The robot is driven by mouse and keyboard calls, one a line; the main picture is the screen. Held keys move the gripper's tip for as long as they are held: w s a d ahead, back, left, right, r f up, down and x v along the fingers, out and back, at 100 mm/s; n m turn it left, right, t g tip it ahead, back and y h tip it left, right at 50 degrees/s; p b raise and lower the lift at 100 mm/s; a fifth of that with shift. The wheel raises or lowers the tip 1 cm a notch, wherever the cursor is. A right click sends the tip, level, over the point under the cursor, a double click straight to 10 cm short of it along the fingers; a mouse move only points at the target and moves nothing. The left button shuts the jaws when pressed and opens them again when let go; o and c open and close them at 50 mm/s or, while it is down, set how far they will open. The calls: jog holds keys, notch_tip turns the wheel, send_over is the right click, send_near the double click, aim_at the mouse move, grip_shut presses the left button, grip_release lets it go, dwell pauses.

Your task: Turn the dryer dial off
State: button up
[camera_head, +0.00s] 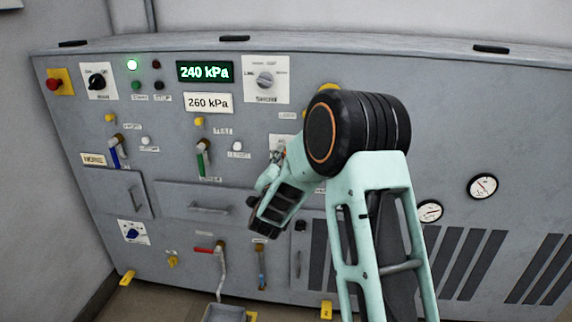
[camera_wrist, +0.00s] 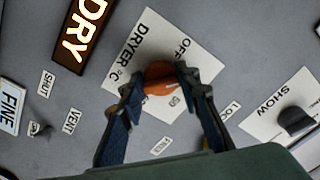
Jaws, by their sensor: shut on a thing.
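The dryer dial (camera_wrist: 157,75) has an orange knob on a white plate (camera_wrist: 150,38) marked "DRYER °C", with "OFF" along one edge. The plate appears tilted in the wrist view. My gripper (camera_wrist: 160,84) is shut on the orange knob, one finger on each side. The fingers and knob hide much of the plate's scale, so the knob's exact setting cannot be read. In the head view, my gripper (camera_head: 268,182) is at the panel face, and my arm mostly covers the dial; only part of its plate (camera_head: 276,143) shows.
A lit DRY sign (camera_wrist: 84,30) and a SHOW knob (camera_wrist: 296,122) flank the dial. The grey panel also carries a 240 kPa display (camera_head: 204,72), a red button (camera_head: 54,84), coloured levers (camera_head: 202,158), a drawer handle (camera_head: 208,209) and round gauges (camera_head: 482,186).

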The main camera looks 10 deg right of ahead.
jog(key=n, duration=0.4)
jog(key=n+b, duration=0.1)
jog(key=n, duration=0.2)
jog(key=shift+s+d+f+n, duration=0.1)
jog(key=shift+d+n, duration=0.05)
jog(key=shift+n, duration=0.25)
dwell(0.3)
jog(key=o, duration=1.1)
jog(key=shift+o, duration=0.2)
jog(key=v, duration=1.2)
